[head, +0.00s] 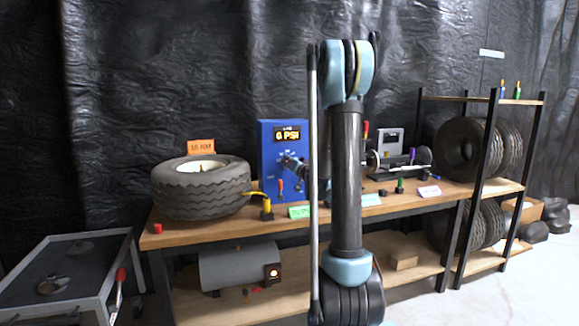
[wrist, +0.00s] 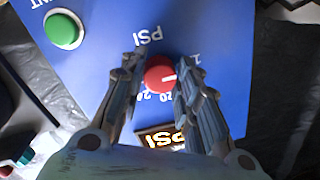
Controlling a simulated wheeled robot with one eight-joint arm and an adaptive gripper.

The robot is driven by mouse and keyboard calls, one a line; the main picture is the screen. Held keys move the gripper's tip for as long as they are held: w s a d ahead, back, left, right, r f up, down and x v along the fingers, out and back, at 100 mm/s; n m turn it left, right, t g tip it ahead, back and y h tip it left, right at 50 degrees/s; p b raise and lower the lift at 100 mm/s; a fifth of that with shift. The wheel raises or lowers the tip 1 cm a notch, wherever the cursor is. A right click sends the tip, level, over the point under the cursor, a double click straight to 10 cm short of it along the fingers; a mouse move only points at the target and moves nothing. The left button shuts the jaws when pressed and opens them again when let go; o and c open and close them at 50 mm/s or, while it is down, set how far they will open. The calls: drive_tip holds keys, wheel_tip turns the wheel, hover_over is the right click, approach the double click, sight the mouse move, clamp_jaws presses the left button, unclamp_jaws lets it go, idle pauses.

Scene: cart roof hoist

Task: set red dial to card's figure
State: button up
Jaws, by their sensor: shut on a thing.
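The red dial (wrist: 160,76) is on a blue panel (wrist: 100,75) in the wrist view, with a white pointer mark and printed numbers around it. My gripper (wrist: 161,72) has its two fingers on either side of the dial, shut on it. In the head view the blue panel (head: 268,140) stands on the bench, and its display (head: 287,134) seems to read 6 PSI. My gripper (head: 297,168) is at its front, partly hidden by my arm; the dial is hidden there. An orange card (head: 201,146) by the tire carries small print, perhaps 55 NM.
A tire (head: 200,190) lies left of the panel on the bench (head: 345,212). A grey cart (head: 70,275) stands at left, a tire rack (head: 487,150) at right.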

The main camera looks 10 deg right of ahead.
drive_tip(key=m, duration=0.7)
drive_tip(key=m+t, duration=0.1)
drive_tip(key=m, duration=0.5)
drive_tip(key=shift+s+m+h, duration=0.1)
drive_tip(key=shift+m+h, duration=0.3)
drive_tip(key=shift+a+m, duration=0.1)
drive_tip(key=shift+m, duration=2)
drive_tip(key=o, duration=1.1)
drive_tip(key=shift+c, duration=0.2)
drive_tip(key=shift+h, duration=0.3)
